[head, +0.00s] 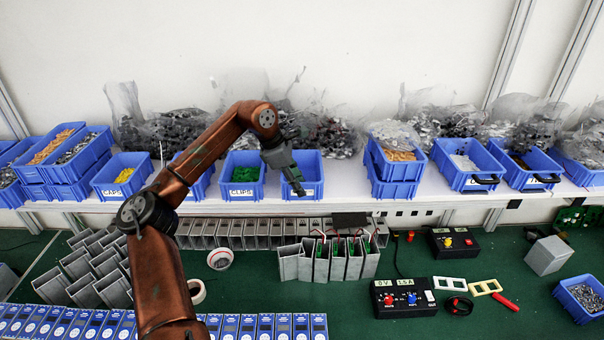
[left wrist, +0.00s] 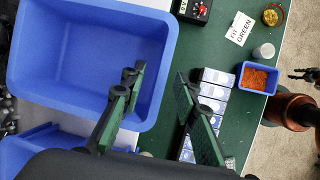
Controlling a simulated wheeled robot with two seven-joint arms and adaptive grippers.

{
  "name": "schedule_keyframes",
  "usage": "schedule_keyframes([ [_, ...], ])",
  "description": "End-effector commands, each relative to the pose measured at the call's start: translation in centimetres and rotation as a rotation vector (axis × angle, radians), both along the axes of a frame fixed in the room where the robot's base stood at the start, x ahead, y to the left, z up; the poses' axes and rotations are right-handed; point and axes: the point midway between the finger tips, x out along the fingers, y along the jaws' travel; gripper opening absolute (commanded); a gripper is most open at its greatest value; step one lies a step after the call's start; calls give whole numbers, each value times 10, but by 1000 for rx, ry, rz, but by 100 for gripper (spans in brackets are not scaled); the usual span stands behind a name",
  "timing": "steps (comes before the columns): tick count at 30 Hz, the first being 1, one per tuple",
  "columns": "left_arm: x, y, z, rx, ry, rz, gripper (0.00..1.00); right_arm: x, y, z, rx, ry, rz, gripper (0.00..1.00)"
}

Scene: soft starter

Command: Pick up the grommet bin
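Blue bins stand along the white shelf in the head view. My left gripper (head: 293,176) is at an empty-looking blue bin (head: 312,186), whose label is too small to read. I cannot tell for sure which bin is the grommet bin. In the left wrist view this bin (left wrist: 60,60) is large and its floor is bare.
A bin with green parts (head: 243,176) stands close on the left, and a bin with tan parts (head: 398,167) stands on the right. Clear bags of parts (head: 330,132) lie behind. Grey housings (head: 340,262) and black boxes (head: 404,298) occupy the green table below.

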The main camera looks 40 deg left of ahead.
Motion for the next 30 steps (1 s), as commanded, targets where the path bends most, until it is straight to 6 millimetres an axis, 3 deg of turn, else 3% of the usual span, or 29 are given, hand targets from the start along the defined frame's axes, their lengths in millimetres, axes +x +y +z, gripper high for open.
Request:
schedule_keyframes([
  [4,7,-5,-14,-1,-1,-2,28,15,0,8,1,-18,3,40],
  [10,9,-6,-18,-2,-2,-4,28,38,2,9,2,-49,9,40],
  [22,9,-7,-20,-1,-1,-4,28,18,1,7,2,-23,4,40],
  [30,9,-6,-23,-1,-1,-4,28,17,1,7,2,-22,3,40],
])
